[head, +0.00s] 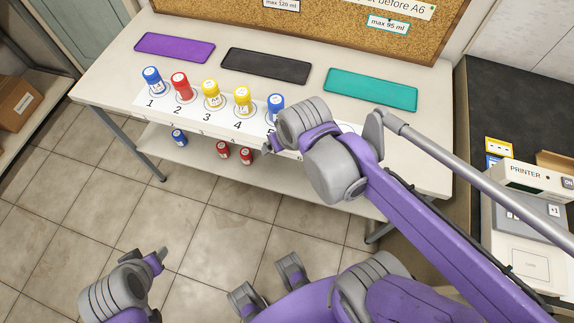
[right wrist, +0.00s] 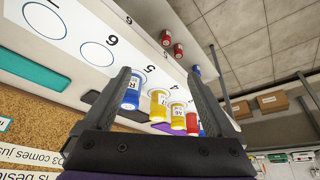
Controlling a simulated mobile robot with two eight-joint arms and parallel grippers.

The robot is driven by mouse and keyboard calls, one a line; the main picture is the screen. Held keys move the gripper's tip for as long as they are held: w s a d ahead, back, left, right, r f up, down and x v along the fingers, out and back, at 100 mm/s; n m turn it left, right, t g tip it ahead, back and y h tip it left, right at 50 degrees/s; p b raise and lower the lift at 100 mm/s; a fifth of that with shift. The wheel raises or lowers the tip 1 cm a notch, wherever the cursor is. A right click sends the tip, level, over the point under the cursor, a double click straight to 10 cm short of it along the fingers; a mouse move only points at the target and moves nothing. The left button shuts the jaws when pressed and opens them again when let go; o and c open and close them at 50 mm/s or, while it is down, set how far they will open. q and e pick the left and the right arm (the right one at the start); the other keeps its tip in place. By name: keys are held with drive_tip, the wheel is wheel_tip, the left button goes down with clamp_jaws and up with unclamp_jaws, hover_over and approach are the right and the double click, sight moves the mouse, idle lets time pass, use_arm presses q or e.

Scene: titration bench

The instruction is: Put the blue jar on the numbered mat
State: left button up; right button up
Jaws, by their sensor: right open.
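The white numbered mat (head: 128,104) lies along the table's front, carrying a blue jar (head: 152,79) on 1, a red jar (head: 181,87) on 2, yellow jars (head: 211,94) (head: 242,101) on 3 and 4, and a blue jar (head: 276,107) by 5. Another blue jar (head: 179,137) stands on the shelf below. My right gripper (head: 270,147) is at the table's front edge near 5, partly hidden by its arm. In the right wrist view its fingers (right wrist: 158,92) are apart, with mat jars visible beyond them. My left gripper (head: 156,259) is low over the floor; its opening is unclear.
Two red jars (head: 222,149) (head: 246,156) stand on the lower shelf. Purple (head: 174,47), black (head: 266,66) and teal (head: 372,89) trays lie behind the mat. Circles 6 and 7 look empty in the right wrist view. A printer (head: 528,178) stands at the right.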

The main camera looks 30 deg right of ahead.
drive_tip(key=s+a+f+n, duration=0.1)
drive_tip(key=s+a+f, duration=0.1)
drive_tip(key=s+f, duration=0.2)
drive_tip(key=s, duration=0.3)
drive_tip(key=shift+a+f, duration=0.25)
drive_tip(key=shift+a, duration=0.05)
drive_tip(key=r+p, duration=0.1)
drive_tip(key=w+r+p, duration=0.1)
drive_tip(key=r, duration=0.1)
drive_tip(key=shift+p, duration=0.3)
drive_tip(key=shift+s, duration=0.1)
